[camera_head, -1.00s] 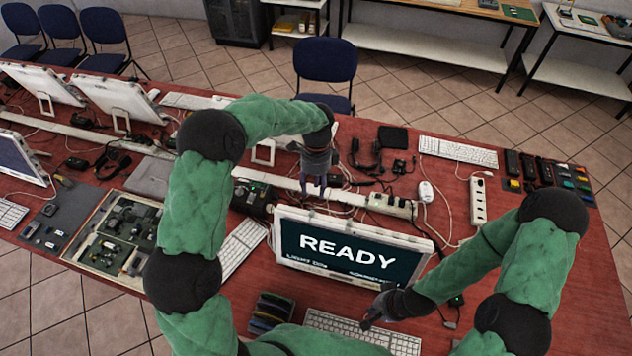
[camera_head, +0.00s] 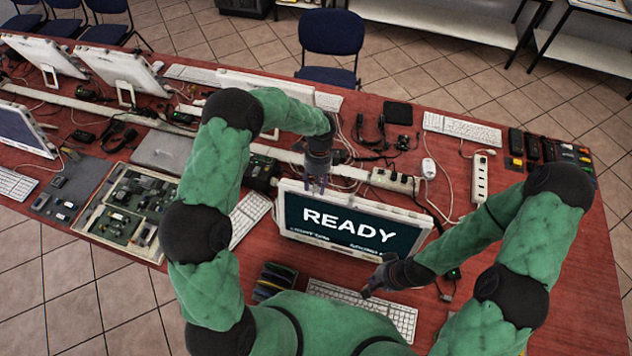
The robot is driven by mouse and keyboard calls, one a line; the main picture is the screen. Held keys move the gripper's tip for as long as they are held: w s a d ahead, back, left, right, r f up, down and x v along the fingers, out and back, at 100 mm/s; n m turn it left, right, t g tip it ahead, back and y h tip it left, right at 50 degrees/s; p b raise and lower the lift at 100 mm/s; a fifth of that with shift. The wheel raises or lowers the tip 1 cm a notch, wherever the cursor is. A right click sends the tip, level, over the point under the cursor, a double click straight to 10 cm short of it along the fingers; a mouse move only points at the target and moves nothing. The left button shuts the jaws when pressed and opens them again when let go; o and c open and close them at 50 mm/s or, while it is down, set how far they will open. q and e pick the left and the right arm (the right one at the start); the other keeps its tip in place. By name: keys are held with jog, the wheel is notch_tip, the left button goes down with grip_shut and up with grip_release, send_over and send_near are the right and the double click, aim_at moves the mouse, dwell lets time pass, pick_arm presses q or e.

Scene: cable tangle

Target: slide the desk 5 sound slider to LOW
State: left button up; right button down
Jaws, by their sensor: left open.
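A monitor (camera_head: 350,226) reading READY stands on the red table in front of me. My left gripper (camera_head: 317,186) points down at the monitor's top left edge; its dark fingers are open with nothing seen between them. I cannot tell whether they touch the monitor. My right gripper (camera_head: 370,290) is low over the white keyboard (camera_head: 395,316) in front of the monitor; its fingers are too small and dark to read. I cannot make out a sound slider or a desk number in this view.
A white power strip (camera_head: 394,181) and loose cables lie behind the monitor. Another strip (camera_head: 480,178) lies to the right. A tray of circuit parts (camera_head: 98,226) is at the left. Stacked dark items (camera_head: 275,280) sit left of the keyboard. The red table at the right (camera_head: 575,235) is mostly clear.

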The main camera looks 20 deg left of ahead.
aim_at(303, 186)
pick_arm(q)
grip_shut()
jog(key=a+b, duration=0.1)
jog(key=a, duration=0.3)
jog(key=shift+w+a, duration=0.1)
jog(key=shift+a, duration=0.15)
jog(key=shift+d, duration=0.1)
grip_release()
